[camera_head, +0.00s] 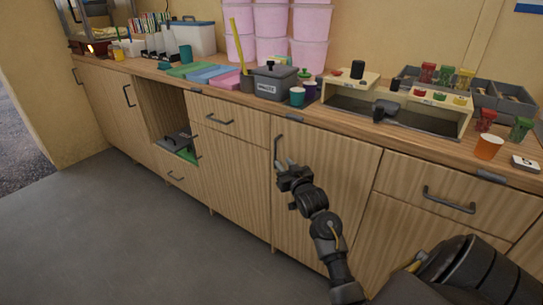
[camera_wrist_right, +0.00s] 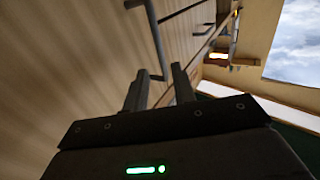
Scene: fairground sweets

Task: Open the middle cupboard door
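A light wood cupboard door (camera_head: 330,180) stands shut near the middle of the counter front. Its dark upright bar handle (camera_head: 277,147) is near the door's left edge. The handle also shows in the right wrist view (camera_wrist_right: 154,38). My right gripper (camera_head: 284,163) is in front of this door, at the lower end of the handle. In the right wrist view, its two fingers (camera_wrist_right: 159,88) are apart, with the handle's near end showing between and just beyond their tips. I cannot tell whether they touch it. My left gripper is out of view.
Drawers with bar handles (camera_head: 449,200) flank the door. An open niche (camera_head: 163,108) lies further left. The counter (camera_head: 345,125) above holds a grey pot (camera_head: 270,82), cups, pink tubs (camera_head: 270,20) and a sweets stand. The grey floor (camera_head: 140,220) in front is clear.

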